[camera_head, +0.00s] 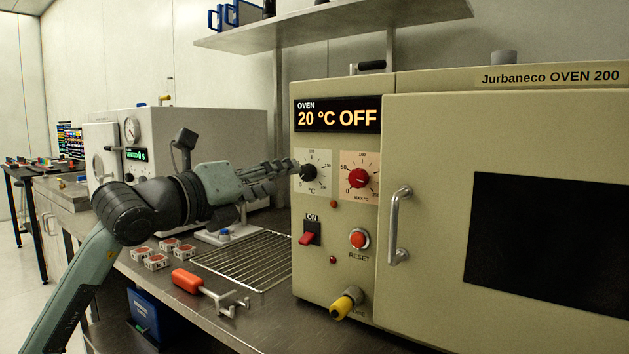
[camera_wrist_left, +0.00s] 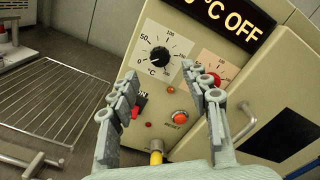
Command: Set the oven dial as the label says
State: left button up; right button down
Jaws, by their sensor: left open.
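The beige oven (camera_head: 440,200) stands on the right of the steel bench, its display (camera_head: 338,114) reading "20 °C OFF". The black oven dial (camera_head: 309,173) sits on a white scale below the display; it also shows in the left wrist view (camera_wrist_left: 159,55). A red dial (camera_head: 358,178) marked MAX °C is to its right. My left gripper (camera_head: 296,168) is at the black dial in the head view. In the left wrist view it is open (camera_wrist_left: 165,85), fingers apart, with the dial beyond the fingertips. Contact cannot be told. My right gripper is not in view. No setting label is readable.
Below the dials are a red ON switch (camera_head: 308,237), a red RESET button (camera_head: 359,238) and a yellow-tipped fitting (camera_head: 346,302). The door handle (camera_head: 398,225) sticks out nearby. A wire rack (camera_head: 247,260) and a red-handled tool (camera_head: 205,290) lie on the bench.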

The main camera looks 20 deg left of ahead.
aim_at(305, 174)
pick_arm(q)
jog(key=p+x, duration=0.1)
jog(key=x, duration=0.5)
jog(key=shift+w+d+f, duration=0.1)
jog(key=shift+w, duration=0.15)
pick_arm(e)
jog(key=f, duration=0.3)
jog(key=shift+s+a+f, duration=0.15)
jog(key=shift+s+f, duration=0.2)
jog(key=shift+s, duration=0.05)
pick_arm(q)
grip_shut()
